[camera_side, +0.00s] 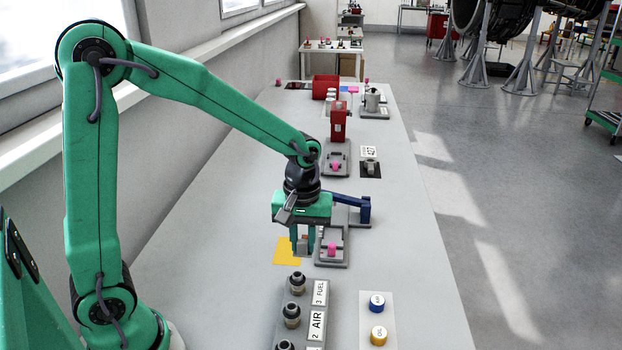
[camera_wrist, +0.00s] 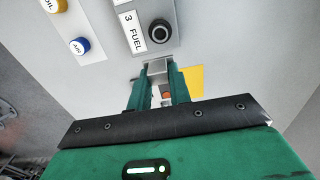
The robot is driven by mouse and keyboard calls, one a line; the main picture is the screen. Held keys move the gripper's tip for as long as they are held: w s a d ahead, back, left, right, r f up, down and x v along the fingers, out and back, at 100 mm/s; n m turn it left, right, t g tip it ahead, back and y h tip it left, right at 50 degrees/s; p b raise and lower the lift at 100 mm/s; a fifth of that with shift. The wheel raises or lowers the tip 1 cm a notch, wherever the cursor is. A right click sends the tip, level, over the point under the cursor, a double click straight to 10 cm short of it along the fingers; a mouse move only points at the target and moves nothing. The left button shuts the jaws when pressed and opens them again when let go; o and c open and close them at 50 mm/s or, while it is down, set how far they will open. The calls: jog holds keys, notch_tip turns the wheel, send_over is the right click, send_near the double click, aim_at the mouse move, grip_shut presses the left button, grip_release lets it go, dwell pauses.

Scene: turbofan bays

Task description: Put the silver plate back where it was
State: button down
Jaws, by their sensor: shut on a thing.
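My gripper (camera_side: 303,252) points down low over the table, beside the yellow patch (camera_side: 286,250). In the wrist view its two green fingers (camera_wrist: 158,88) are shut on a small silver plate (camera_wrist: 157,67), whose top end shows between the fingertips. Most of the plate is hidden by the fingers, and I cannot tell whether it touches the table. A small orange spot (camera_wrist: 167,95) shows between the fingers. The yellow patch also shows in the wrist view (camera_wrist: 194,78), right beside the fingers.
A grey fixture with a pink knob (camera_side: 332,249) stands just right of my gripper, with a blue clamp (camera_side: 352,207) behind. The block labelled FUEL (camera_side: 320,293) and AIR, with dark round fittings, is in front. Blue (camera_side: 377,302) and yellow caps sit right. The table's left is clear.

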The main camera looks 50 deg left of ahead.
send_over(288, 256)
notch_tip(288, 256, down, 7)
dwell(0.5)
jog(key=shift+f, duration=0.1)
jog(key=shift+f, duration=1.9)
jog(key=shift+f, duration=0.1)
jog(key=c, duration=1.3)
grip_release()
notch_tip(288, 256, up, 12)
